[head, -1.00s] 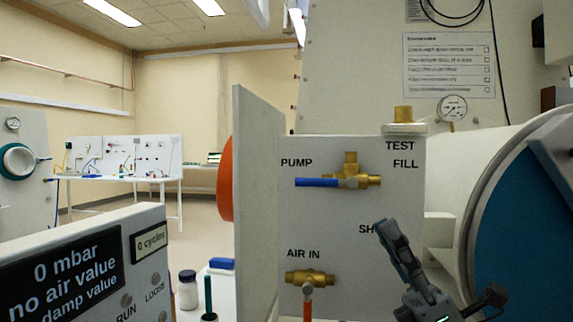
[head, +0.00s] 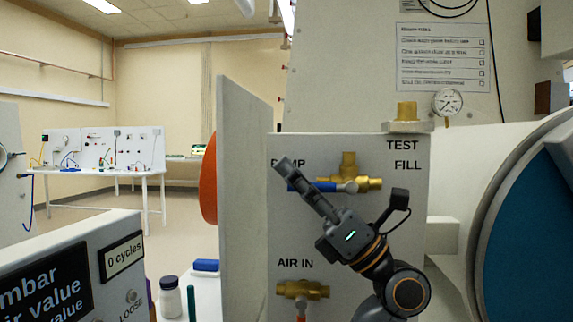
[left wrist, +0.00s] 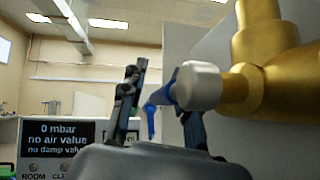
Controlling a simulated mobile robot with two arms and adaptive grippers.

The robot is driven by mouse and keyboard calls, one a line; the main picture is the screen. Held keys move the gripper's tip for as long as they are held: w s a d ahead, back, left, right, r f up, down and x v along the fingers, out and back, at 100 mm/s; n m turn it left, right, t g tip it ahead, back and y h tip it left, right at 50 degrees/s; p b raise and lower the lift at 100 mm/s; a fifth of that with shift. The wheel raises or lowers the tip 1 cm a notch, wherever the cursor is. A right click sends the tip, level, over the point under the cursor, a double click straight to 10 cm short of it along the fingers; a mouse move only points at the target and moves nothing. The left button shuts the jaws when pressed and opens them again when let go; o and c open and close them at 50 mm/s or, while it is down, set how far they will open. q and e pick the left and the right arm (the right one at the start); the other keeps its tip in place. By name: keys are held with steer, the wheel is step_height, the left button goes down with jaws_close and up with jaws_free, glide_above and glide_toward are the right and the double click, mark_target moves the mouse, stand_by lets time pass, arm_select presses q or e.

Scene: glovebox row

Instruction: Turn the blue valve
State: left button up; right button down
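The handle lies level and points left. My left gripper (head: 285,166) is in front of the panel at the handle and hides much of it. In the left wrist view the fingers (left wrist: 165,82) stand apart, with the blue handle (left wrist: 160,97) showing between them. The handle's pale hub (left wrist: 198,86) and the brass body (left wrist: 262,75) are close at the right. Firm contact does not show. My right gripper is not in view.
A second brass valve (head: 303,289) with an orange-red handle sits below by AIR IN. A pale side plate (head: 243,200) stands out left of the panel. A gauge (head: 448,102) and a large blue round door (head: 530,235) are at the right.

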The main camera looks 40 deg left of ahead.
arm_select(q)
steer(key=shift+x, duration=0.85)
jaws_close()
